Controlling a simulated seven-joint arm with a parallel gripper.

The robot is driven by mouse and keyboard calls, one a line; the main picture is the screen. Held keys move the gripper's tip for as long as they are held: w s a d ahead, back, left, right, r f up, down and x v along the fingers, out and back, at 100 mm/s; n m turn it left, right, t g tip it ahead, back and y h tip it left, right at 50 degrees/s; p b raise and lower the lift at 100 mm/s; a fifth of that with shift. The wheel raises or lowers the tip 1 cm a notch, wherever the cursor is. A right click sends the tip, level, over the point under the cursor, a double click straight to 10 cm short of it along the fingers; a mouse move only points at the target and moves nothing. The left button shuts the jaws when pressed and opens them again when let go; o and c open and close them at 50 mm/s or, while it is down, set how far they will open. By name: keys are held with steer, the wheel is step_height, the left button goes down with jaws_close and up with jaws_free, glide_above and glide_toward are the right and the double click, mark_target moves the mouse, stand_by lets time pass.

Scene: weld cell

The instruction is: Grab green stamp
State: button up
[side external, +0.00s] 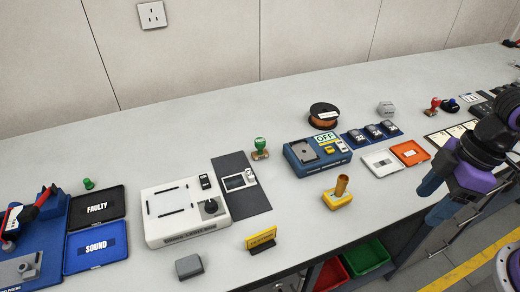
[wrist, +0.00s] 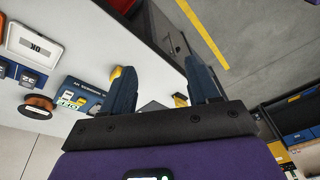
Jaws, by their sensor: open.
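My gripper (side external: 428,202) is at the right, over the worktop's front edge, far from the green stamp. Its two fingers are apart with nothing held, as the wrist view (wrist: 159,70) also shows. I cannot make out the green stamp in the wrist view.
A red stamp (side external: 434,106) stands at the back right. The worktop around the green stamp is mostly clear.

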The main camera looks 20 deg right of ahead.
steer(key=w+a+f+m+t+y, duration=0.3)
steer(key=w+a+f+m+t, duration=0.15)
steer(key=w+a, duration=0.65)
steer(key=m+t, duration=0.3)
steer(key=t, duration=0.4)
glide_toward(264, 144)
steer(key=shift+t+h, duration=0.25)
steer(key=shift+h, duration=0.15)
steer(key=x, duration=0.3)
steer(key=a+x, duration=0.1)
steer(key=x, duration=0.2)
steer(key=shift+a, duration=0.2)
steer(key=shift+d+x, duration=0.15)
steer(key=shift+x, duration=1.1)
steer(key=shift+d+x, duration=0.15)
steer(key=shift+x, duration=1.1)
steer(key=c, duration=1)
